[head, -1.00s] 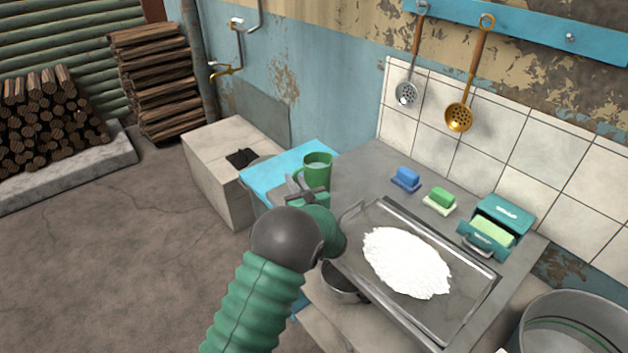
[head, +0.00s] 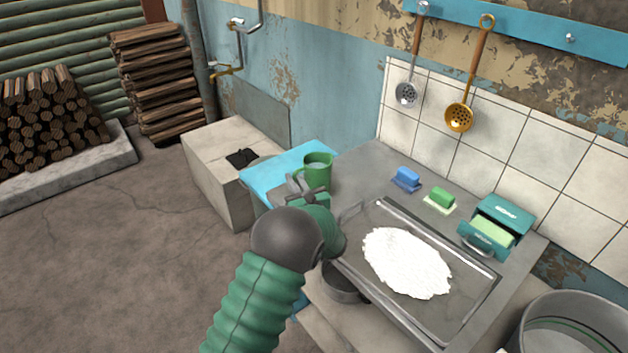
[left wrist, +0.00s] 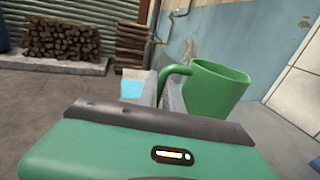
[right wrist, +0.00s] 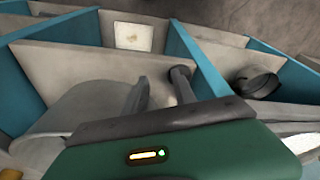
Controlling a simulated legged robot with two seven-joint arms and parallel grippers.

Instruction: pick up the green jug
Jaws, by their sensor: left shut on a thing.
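My left gripper (head: 299,184) is at the handle side of the jug and shut on the handle. In the left wrist view the jug (left wrist: 217,88) stands to the right of the fingers (left wrist: 168,88), with its handle running between them. My right gripper (right wrist: 160,84) shows only in the right wrist view, with a gap between its fingers and nothing held.
A metal tray with white powder (head: 405,262) lies right of the jug. A blue sponge (head: 407,177), a green sponge (head: 441,197) and a teal box (head: 503,216) stand behind it.

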